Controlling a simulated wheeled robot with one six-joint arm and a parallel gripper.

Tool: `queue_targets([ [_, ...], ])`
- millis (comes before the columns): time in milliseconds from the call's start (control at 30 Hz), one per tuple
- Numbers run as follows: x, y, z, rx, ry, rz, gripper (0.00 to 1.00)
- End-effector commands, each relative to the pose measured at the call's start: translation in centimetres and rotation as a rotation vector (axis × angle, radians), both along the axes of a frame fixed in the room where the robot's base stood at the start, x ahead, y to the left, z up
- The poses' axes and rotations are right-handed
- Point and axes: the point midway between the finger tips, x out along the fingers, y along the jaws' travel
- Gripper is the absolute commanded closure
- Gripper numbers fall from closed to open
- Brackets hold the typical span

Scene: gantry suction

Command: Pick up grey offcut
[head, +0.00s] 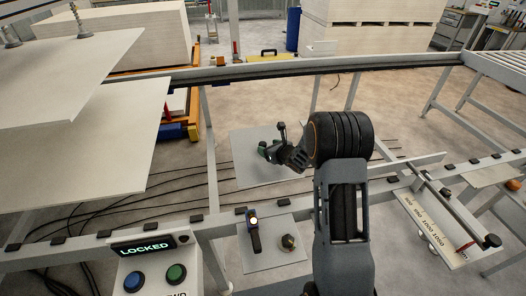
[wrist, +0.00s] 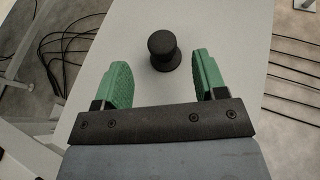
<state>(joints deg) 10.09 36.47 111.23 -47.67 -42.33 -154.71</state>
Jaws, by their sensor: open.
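A grey board (head: 244,172), which looks like the grey offcut, lies below and beyond my gripper in the head view. The wrist view shows its pale grey surface (wrist: 135,38) with a dark round knob (wrist: 163,48) standing on it. My gripper (head: 268,149) reaches out over the board, and its green fingers (wrist: 161,78) are open and empty. The knob appears ahead of the fingertips and between their lines, apart from both. In the head view my gripper hides the knob.
A metal frame rail (head: 330,64) runs behind. A smaller grey plate (head: 284,233) in front carries a handheld tool (head: 254,236) and a knob (head: 288,242). The LOCKED button box (head: 155,270) is front left. Cables (head: 120,190) cross the floor.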

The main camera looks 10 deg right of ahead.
Motion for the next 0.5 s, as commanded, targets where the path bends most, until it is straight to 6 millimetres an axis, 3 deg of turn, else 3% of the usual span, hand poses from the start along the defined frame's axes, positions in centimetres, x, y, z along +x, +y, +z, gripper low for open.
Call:
queue_targets([
  [167,0.8,0.3,-0.3,0.000,0.001,0.001,0.35],
  [500,4.3,1.5,-1.8,0.000,0.001,0.000,0.35],
])
